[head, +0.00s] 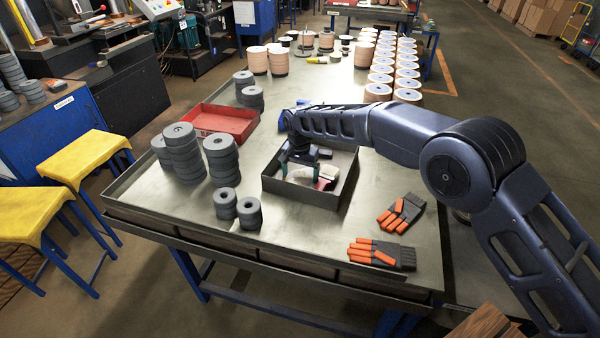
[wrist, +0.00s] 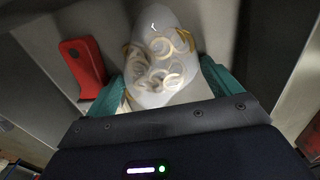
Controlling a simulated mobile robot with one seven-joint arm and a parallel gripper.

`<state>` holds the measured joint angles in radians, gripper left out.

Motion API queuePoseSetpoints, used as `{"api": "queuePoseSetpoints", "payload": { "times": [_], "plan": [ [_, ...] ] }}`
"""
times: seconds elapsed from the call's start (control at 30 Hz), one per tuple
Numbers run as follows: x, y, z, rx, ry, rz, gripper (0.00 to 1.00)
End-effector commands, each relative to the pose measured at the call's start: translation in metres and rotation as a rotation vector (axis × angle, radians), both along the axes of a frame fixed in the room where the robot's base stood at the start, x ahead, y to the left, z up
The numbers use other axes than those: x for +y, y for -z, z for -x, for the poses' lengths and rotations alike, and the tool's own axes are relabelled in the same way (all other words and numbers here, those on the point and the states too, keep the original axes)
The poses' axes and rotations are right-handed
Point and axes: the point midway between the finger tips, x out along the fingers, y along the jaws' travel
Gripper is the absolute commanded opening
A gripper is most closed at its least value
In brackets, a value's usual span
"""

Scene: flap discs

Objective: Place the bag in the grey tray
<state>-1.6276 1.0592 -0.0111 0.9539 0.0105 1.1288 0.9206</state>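The bag (wrist: 160,65) is pale and translucent with several ring-shaped pieces inside. In the wrist view it fills the gap between the teal fingers of my gripper (wrist: 163,85), with both fingers against its sides. In the head view my gripper (head: 305,174) points down inside the dark grey tray (head: 294,196), and a pale part of the bag (head: 329,172) shows beside it. The tray's walls also show around the bag in the wrist view (wrist: 258,50). Whether the bag rests on the tray floor is hard to tell.
A red item (wrist: 82,66) lies in the tray beside the bag. A red tray (head: 222,122) and stacks of grey discs (head: 183,152) stand to the left. Orange-and-black gloves (head: 382,254) lie at the front right. Bare table (head: 300,238) shows in front of the tray.

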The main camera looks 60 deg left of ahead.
Motion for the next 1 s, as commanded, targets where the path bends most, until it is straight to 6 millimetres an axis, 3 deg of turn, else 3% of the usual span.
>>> {"api": "queuePoseSetpoints", "payload": {
  "times": [0.27, 0.43, 1.0],
  "plan": [
    [0.000, 0.000, 0.000, 0.000, 0.000, 0.000, 1.00],
    [0.000, -0.012, 0.000, 0.001, 0.000, -0.001, 1.00],
    [0.000, -0.108, 0.000, 0.000, 0.000, 0.000, 1.00]
  ]
}}
